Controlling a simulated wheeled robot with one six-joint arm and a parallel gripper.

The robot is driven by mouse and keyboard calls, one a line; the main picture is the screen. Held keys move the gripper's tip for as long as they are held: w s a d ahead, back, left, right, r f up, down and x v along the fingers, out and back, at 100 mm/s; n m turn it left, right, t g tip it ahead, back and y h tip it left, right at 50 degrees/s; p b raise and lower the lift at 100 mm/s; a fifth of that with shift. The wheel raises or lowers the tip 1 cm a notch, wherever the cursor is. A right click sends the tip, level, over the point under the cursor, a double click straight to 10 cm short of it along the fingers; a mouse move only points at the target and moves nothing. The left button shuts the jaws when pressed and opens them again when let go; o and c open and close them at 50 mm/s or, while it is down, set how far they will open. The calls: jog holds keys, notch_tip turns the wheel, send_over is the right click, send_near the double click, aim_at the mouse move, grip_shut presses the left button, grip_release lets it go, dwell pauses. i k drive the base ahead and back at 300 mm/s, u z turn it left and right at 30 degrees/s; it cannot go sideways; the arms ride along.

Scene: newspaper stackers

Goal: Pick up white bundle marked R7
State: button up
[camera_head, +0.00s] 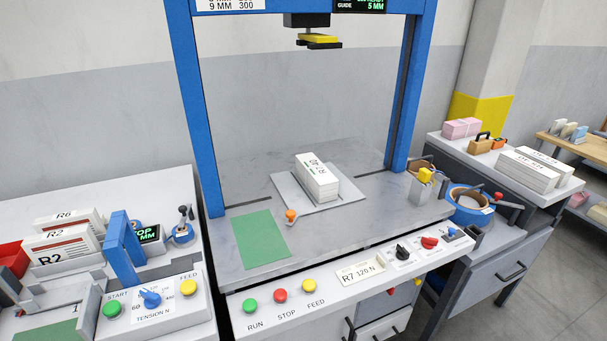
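A white bundle (317,181) of stacked paper stands on a pale square plate (290,190) in the middle of the grey worktop, under the blue frame. Its top carries dark print turned sideways, too small to read with certainty. A card (360,272) on the worktop's front panel reads R7 120 N. The bundle looks upright, with nothing touching it from above. My gripper is not in view.
A yellow and black head (319,41) hangs from the blue frame (192,100), well above the bundle. An orange knob (291,215) and a green mat (261,240) lie in front. Bundles marked R6 (66,218) and R2 (60,244) stand left; white stacks (540,170) lie right.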

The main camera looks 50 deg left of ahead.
aim_at(321, 184)
jog(key=u, duration=0.65)
jog(key=i, duration=0.7)
jog(key=u, duration=1.05)
jog(key=i, duration=0.65)
